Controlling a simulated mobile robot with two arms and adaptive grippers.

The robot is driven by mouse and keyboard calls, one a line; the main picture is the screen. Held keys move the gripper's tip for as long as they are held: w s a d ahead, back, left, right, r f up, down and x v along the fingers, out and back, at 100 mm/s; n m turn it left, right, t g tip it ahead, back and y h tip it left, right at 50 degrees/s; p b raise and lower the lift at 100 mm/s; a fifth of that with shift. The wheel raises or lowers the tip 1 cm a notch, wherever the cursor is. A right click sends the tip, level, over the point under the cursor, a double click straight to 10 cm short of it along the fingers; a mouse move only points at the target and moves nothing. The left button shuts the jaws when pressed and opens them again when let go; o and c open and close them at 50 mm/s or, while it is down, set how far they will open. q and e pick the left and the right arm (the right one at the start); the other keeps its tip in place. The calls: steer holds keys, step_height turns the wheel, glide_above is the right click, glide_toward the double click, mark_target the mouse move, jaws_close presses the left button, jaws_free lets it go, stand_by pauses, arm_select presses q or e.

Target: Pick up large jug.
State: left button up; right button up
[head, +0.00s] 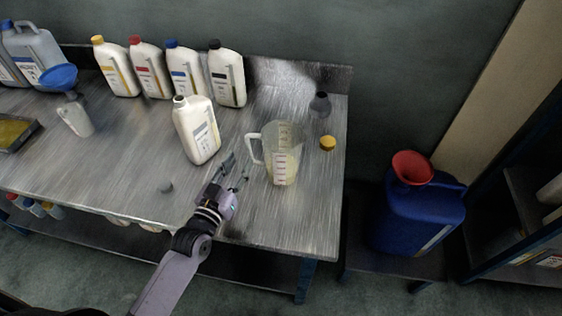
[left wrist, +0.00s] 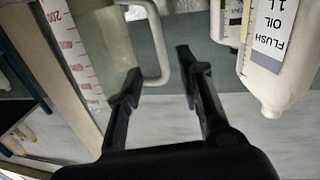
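The large jug (head: 285,165) is a clear measuring jug with red markings. It stands upright on the metal table, right of centre, its handle (head: 253,148) facing left. My left gripper (head: 236,170) is open and empty, low over the table just left of the jug, near the handle. In the left wrist view the jug (left wrist: 75,60) fills the upper left, and its pale handle (left wrist: 160,45) shows beyond the gap between the open fingers (left wrist: 158,75). I cannot tell the exact distance to the handle. My right gripper is not in view.
An uncapped white bottle (head: 197,132) stands left of the gripper. A yellow cap (head: 327,143) and a dark grey container (head: 320,104) are right of the jug. Several capped bottles line the back. A blue canister (head: 420,215) with a red funnel (head: 412,168) stands off the table's right side.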

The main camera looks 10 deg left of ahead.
mark_target(248, 146)
arm_select(q)
steer(key=shift+x, duration=1.15)
steer(key=shift+w+r+p, duration=0.1)
steer(key=shift+w+p, duration=0.2)
steer(key=shift+w, duration=0.05)
steer(key=p+x, duration=0.1)
steer(key=x, duration=0.3)
steer(key=shift+w, duration=0.15)
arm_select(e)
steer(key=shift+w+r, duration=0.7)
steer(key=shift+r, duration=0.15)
arm_select(q)
steer(key=c, duration=0.8)
jaws_close()
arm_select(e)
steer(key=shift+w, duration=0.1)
